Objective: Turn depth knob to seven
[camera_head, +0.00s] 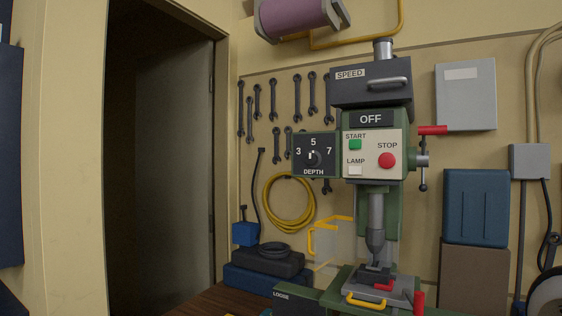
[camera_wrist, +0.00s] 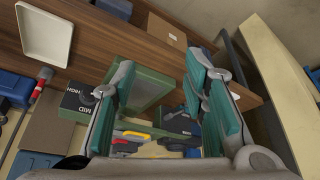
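The black depth panel (camera_head: 316,170) is on the left side of the green drill press, marked 3, 5 and 7. Its round dark depth knob (camera_head: 314,159) has a small white mark that appears to point up, near the 5. My gripper (camera_wrist: 165,82) is in the wrist view, its two teal-padded fingers spread apart with nothing held between them. It does not show in the head view. The knob is not visible in the wrist view, so I cannot tell how far the gripper is from it.
The panel beside the knob has a green start button (camera_head: 355,144), a red stop button (camera_head: 387,160) and a lamp switch (camera_head: 355,170). A clear guard with a yellow frame (camera_head: 331,240) stands below. In the wrist view, a white tray (camera_wrist: 46,32) lies on the wooden bench (camera_wrist: 108,38).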

